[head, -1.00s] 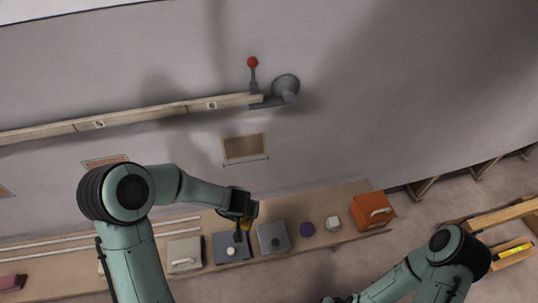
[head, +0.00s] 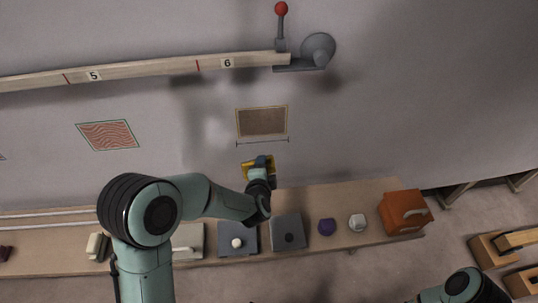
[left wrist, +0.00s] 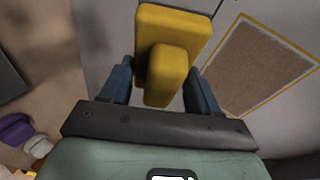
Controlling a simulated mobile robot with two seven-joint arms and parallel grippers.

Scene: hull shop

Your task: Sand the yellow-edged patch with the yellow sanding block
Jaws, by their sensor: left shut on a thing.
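The yellow-edged patch (head: 262,122) is a brown rectangle on the grey hull wall, with a dark measuring line under it. It also shows in the left wrist view (left wrist: 255,65), to the right of the block. My left gripper (head: 259,166) is shut on the yellow sanding block (head: 249,172), gripping its raised handle. In the left wrist view the block (left wrist: 168,40) sits between the blue fingers (left wrist: 160,88). The block is just below the patch in the head view, apart from it. My right arm shows at the lower right of the head view; its gripper is out of view.
A shelf (head: 345,205) below holds an orange toolbox (head: 404,212), a purple item (head: 327,227), a white item (head: 357,222) and grey plates (head: 288,232). A numbered wooden batten (head: 150,70) and a red-knobbed lever (head: 281,10) are above. A red-patterned patch (head: 107,135) is at left.

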